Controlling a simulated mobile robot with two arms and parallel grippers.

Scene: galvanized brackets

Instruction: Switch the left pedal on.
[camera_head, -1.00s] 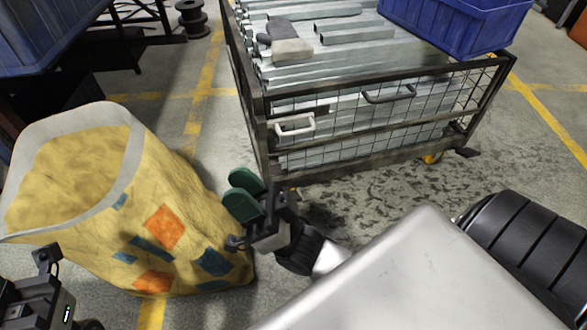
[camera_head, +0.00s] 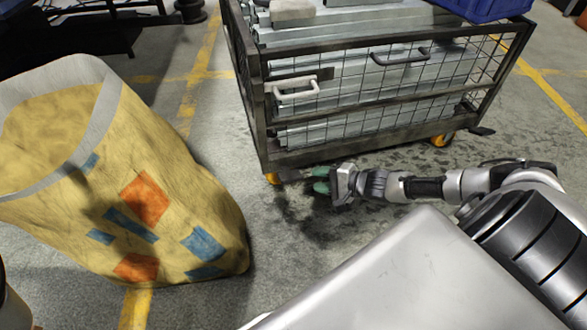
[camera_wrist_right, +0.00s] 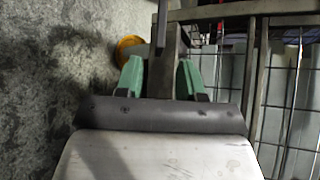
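The wire-mesh cart (camera_head: 262,130) stands at upper middle in the head view. Its left front caster (camera_head: 272,179) is orange and mostly hidden under the corner; it also shows orange in the wrist view (camera_wrist_right: 130,48). A small greyish piece (camera_head: 293,175) beside this caster looks like the left pedal; whether it is up or down I cannot tell. My right gripper (camera_head: 320,180), with green fingertips, is low, just right of it. In the wrist view its fingers (camera_wrist_right: 159,80) are apart, with a dark bar showing between or behind them; contact is unclear. My left gripper is out of view.
The right front caster (camera_head: 441,140) has a dark pedal (camera_head: 482,130) jutting out. A large yellow patched sack (camera_head: 180,215) stands at left. Metal profiles and a blue bin (camera_head: 490,8) are on the cart. Wet-looking concrete floor lies open before the cart.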

